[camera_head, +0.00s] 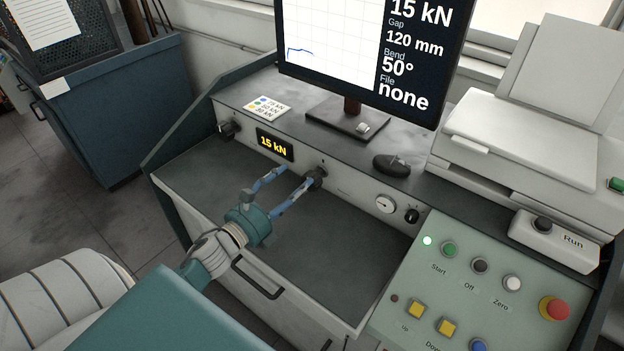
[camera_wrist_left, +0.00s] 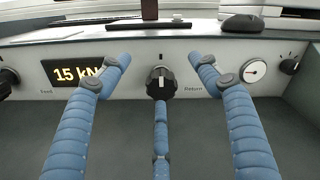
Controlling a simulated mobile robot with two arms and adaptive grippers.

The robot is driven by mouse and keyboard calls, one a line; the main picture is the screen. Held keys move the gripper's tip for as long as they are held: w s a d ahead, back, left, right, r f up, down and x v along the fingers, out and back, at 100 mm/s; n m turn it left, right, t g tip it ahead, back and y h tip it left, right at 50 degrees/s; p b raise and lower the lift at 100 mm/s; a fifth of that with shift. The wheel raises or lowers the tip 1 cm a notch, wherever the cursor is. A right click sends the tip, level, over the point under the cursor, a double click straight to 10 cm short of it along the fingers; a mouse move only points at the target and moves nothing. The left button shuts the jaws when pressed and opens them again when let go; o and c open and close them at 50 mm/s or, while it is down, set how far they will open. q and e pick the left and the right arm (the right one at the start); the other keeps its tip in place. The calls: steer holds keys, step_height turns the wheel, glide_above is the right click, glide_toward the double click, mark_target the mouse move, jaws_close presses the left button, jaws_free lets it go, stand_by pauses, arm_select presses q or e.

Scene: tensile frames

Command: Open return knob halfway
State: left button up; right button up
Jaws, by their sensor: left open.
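The return knob is the black middle knob (camera_wrist_left: 160,84) on the grey front panel, with the label "Return" to its right. Its grip looks about upright, below a dark tick on the panel. In the head view the knob (camera_head: 319,178) is partly covered by a finger. My left gripper (camera_head: 296,175) is open, its blue fingers reaching toward the panel. In the left wrist view the fingers (camera_wrist_left: 163,60) stand apart to the left and right of the knob, with a third blue finger below it. I cannot tell whether any finger touches it. My right gripper is not in view.
A lit "15 kN" display (camera_head: 274,145) and another knob (camera_head: 229,128) are to the left. A gauge (camera_head: 386,203) and a small black knob (camera_head: 411,215) are to the right. A button panel (camera_head: 470,290) stands at lower right. The dark worktop (camera_head: 335,240) is clear.

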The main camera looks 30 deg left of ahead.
mark_target(315, 178)
arm_select(q)
step_height(315, 178, down, 4)
steer(key=shift+w+f, duration=0.15)
steer(key=shift+f, duration=0.05)
steer(key=w, duration=0.5)
steer(key=w+p, duration=0.1)
steer(key=w, duration=0.1)
steer(key=shift+w+d, duration=0.2)
steer(key=shift+d, duration=0.1)
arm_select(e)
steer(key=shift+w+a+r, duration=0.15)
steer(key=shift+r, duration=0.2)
arm_select(q)
steer(key=shift+w, duration=0.1)
steer(key=shift+c, duration=0.3)
steer(key=c, duration=1.1)
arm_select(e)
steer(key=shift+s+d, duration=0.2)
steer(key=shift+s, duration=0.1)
